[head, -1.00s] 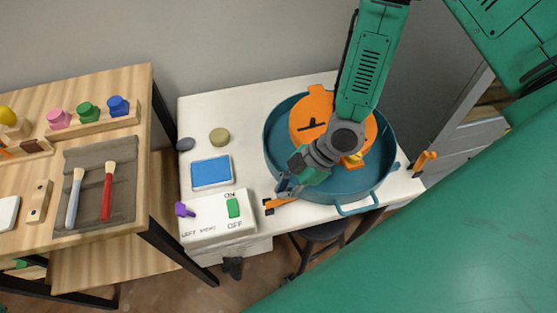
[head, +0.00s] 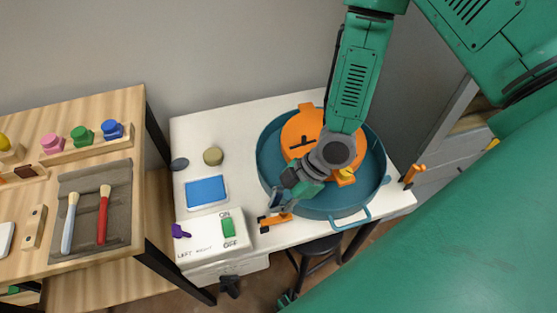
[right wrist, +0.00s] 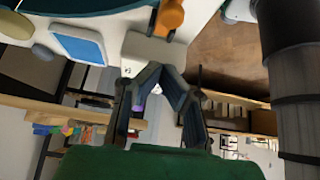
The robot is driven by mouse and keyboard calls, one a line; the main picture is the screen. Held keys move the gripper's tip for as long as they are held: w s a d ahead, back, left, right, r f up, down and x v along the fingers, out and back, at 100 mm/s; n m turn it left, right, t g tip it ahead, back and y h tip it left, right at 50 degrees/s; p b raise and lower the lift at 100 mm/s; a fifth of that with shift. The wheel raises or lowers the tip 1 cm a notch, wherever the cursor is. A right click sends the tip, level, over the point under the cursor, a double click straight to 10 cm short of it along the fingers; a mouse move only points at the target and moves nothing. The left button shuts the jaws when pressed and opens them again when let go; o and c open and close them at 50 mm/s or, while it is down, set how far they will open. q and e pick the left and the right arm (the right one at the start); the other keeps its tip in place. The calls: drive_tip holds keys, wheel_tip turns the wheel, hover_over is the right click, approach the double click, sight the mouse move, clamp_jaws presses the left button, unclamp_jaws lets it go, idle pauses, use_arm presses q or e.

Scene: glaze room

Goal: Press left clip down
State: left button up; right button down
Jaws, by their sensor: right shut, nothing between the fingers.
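The left clip (head: 270,224) is an orange lever at the near left rim of the round blue tub (head: 264,178). It lies low, nearly flat along the table edge. My right gripper (head: 277,206) is shut and empty, just above and behind this clip; I cannot tell whether they touch. In the right wrist view its dark fingers meet at the tips (right wrist: 161,72), with an orange clip (right wrist: 170,16) beyond them. The right clip (head: 412,176) is orange and stands up at the tub's right side. My left gripper is not in view.
An orange disc (head: 297,128) lies in the tub, partly hidden by my right arm. A white switch box (head: 200,246) with a purple lever (head: 180,232) and a green switch (head: 228,228) stands left of the clip. A blue pad (head: 206,192) lies behind it.

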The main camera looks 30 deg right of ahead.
drive_tip(key=v, duration=1.2)
drive_tip(key=shift+d, duration=0.15)
idle(0.3)
